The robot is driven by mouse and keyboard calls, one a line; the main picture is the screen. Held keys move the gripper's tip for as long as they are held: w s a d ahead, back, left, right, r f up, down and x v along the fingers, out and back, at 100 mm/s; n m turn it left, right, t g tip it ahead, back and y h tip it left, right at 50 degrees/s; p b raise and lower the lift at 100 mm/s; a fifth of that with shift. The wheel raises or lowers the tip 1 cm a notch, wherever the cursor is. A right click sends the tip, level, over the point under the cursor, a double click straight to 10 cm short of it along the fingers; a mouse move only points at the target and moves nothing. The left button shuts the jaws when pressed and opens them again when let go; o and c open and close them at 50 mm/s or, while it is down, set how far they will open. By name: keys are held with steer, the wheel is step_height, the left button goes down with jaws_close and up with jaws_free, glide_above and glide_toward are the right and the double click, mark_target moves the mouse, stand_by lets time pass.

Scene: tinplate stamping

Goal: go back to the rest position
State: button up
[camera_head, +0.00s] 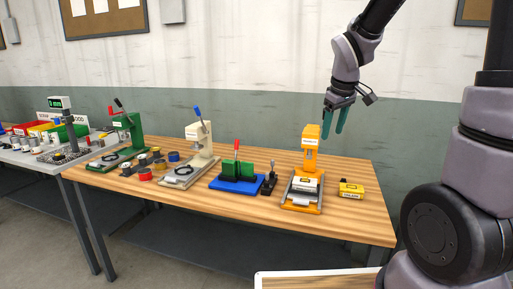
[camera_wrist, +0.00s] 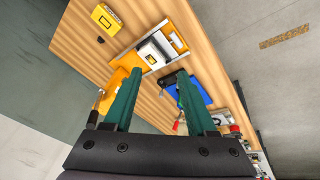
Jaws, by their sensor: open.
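My gripper (camera_head: 335,121) hangs in the air above the right part of the wooden table (camera_head: 362,222), fingers pointing down. Its two green fingers are apart with nothing between them, also in the wrist view (camera_wrist: 154,88). The orange press (camera_head: 310,147) stands below and left of the gripper. A white block (camera_head: 305,185) sits on the press's base. A yellow box (camera_head: 351,189) lies on the table to the right of the press; it also shows in the wrist view (camera_wrist: 106,18).
Left along the table stand a blue fixture with green blocks (camera_head: 237,184), a cream press (camera_head: 199,145) and a green press (camera_head: 129,130). A grey table (camera_head: 32,158) with bins is further left. The air around the gripper is clear.

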steer(key=s+d+r+m+t+y, duration=0.1)
steer(key=s+r+m, duration=0.4)
steer(key=s, duration=0.3)
steer(key=s+d+r+m+t+y, duration=0.1)
steer(key=s+r+m+t, duration=0.1)
steer(key=s+r+m, duration=0.3)
steer(key=s+r, duration=0.2)
steer(key=s, duration=0.2)
steer(key=shift+r, duration=0.25)
stand_by(0.9)
